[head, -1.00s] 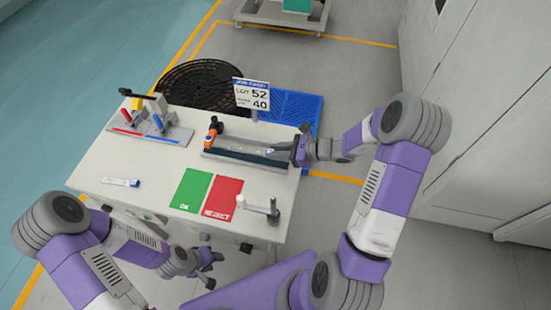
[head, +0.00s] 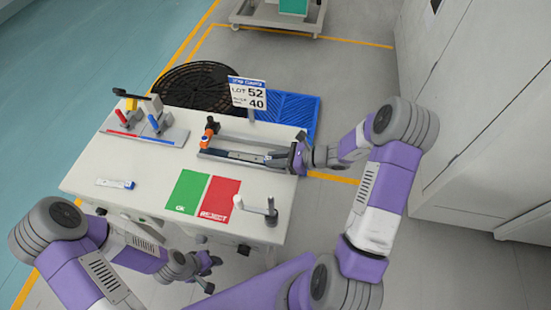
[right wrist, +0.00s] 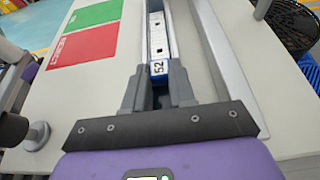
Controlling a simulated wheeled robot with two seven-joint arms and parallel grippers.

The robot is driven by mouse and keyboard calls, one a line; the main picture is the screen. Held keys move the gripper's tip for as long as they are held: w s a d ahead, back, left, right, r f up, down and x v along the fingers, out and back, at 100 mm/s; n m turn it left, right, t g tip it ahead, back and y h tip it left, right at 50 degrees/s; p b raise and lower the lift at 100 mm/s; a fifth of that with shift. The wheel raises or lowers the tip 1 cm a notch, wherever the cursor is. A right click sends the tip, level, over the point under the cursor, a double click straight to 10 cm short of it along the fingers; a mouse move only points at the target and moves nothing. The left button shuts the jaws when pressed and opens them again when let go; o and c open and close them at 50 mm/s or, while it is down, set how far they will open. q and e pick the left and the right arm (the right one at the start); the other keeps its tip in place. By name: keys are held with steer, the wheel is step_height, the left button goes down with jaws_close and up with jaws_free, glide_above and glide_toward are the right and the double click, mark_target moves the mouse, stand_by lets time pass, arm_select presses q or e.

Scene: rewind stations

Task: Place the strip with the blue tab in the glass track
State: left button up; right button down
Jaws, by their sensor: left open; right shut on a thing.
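A pale strip (right wrist: 157,35) with a blue tab (right wrist: 158,67) marked 52 is in my right gripper (right wrist: 160,85), which is shut on the tab end. In the head view my right gripper (head: 298,160) is at the right end of the track fixture. The strip (head: 245,156) lies lengthwise along the dark near rail of the glass track (head: 222,153). In the right wrist view it lies between two side walls; I cannot tell whether it rests on the bottom. My left gripper (head: 208,268) is open and empty, off the table's front edge.
An orange-and-black clamp (head: 208,133) stands at the track's left end. A lever stand (head: 145,125) is at the back left. Green (head: 187,190) and red (head: 220,197) mats, a crank (head: 268,212) and a small white-and-blue item (head: 115,184) are on the table (head: 140,165).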

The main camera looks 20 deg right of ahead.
steer(key=c, duration=0.9)
jaws_free()
steer(key=shift+f, duration=0.15)
steer(key=shift+c, duration=0.2)
steer(key=shift+r+p, duration=0.75)
steer(key=p+v, duration=0.1)
steer(key=v, duration=1.1)
steer(key=shift+p, duration=0.3)
steer(key=shift+f, duration=0.1)
